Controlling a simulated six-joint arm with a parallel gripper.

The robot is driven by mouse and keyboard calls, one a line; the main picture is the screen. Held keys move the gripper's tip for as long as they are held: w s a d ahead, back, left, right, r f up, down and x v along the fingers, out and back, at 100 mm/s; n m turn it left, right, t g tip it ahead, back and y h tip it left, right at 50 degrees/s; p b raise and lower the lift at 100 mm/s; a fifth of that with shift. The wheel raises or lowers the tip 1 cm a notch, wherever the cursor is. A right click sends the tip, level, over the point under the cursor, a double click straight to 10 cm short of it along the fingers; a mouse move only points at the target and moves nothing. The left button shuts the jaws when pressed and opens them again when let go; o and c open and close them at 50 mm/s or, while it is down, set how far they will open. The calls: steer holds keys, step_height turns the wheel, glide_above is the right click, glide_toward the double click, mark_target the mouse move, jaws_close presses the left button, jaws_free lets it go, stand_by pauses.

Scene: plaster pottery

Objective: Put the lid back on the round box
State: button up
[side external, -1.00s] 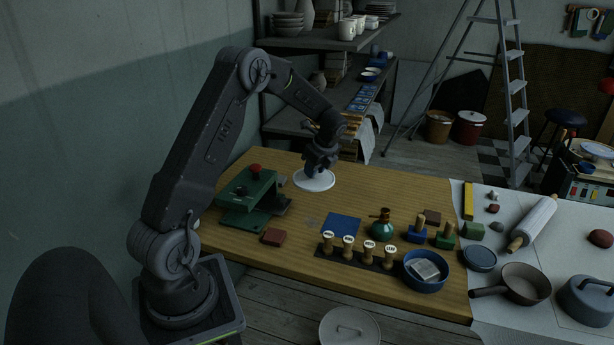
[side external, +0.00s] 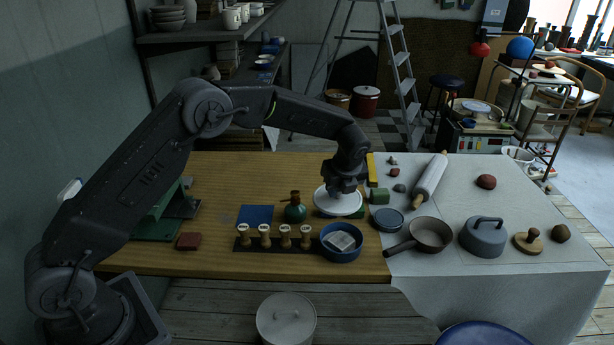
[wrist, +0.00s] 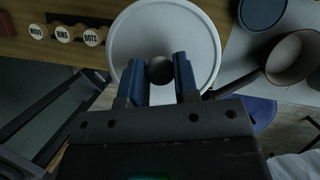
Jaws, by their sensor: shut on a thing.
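My gripper (side external: 345,188) is shut on the dark round knob (wrist: 160,70) of a white disc-shaped lid (side external: 325,203). In the wrist view the white lid (wrist: 135,40) spreads out beyond the two blue fingers. The lid looks held above the right part of the wooden table, roughly level. A blue round open tub (side external: 340,255), perhaps the round box, stands near the table's front edge with a pale packet in it. The lid is just behind the tub in the side view.
Partly hidden blocks are around the lid.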

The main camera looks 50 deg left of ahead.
mark_target(346, 203)
steer(key=shift+w+d+m, duration=0.1)
steer(key=shift+d+m, duration=0.2)
steer(key=shift+d, duration=0.7)
step_height(346, 203, down, 4)
steer(key=shift+d+f, duration=0.15)
steer(key=shift+f, duration=3.55)
steer(key=shift+f, duration=0.15)
steer(key=o, duration=1)
steer(key=shift+o, duration=0.4)
steer(key=o, duration=0.4)
